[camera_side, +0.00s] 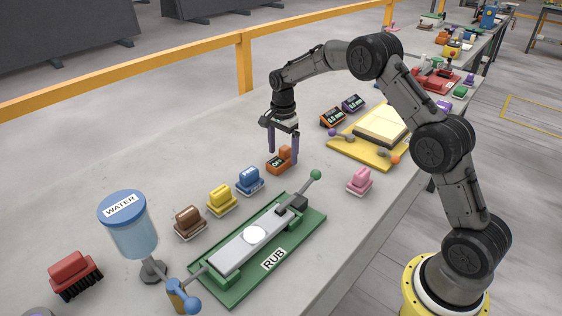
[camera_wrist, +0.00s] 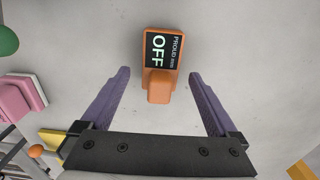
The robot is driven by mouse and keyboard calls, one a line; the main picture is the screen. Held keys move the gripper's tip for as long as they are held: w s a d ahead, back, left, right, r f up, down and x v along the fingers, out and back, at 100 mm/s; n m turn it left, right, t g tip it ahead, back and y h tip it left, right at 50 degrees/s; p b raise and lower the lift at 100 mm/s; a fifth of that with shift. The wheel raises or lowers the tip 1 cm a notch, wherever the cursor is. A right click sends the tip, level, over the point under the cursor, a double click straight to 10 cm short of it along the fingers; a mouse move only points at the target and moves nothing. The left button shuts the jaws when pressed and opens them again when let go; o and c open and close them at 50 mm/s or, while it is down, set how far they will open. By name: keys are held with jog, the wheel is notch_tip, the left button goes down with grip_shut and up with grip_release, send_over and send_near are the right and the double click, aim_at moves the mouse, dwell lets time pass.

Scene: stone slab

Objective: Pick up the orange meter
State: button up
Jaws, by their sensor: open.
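The orange meter (camera_side: 280,160) stands on the grey slab in the middle of the side view. Its dark display reads OFF. In the wrist view the orange meter (camera_wrist: 160,84) is upper centre, with its display toward the top and its knob-like grip lower down. My gripper (camera_side: 283,153) is open, pointing down over the meter. In the wrist view my gripper (camera_wrist: 160,74) has a purple finger on each side of the grip, with gaps on both sides. The fingers hold nothing. I cannot tell exactly how high the fingertips are.
Another orange-bodied meter (camera_side: 332,117) and a purple meter (camera_side: 352,103) sit farther back. Blue (camera_side: 249,181), yellow (camera_side: 221,200) and brown (camera_side: 189,223) blocks line up to the left. The green RUB fixture (camera_side: 235,290) is in front. A pink block (camera_side: 359,181) lies right.

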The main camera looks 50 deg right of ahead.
jog(key=shift+f, duration=0.65)
grip_shut()
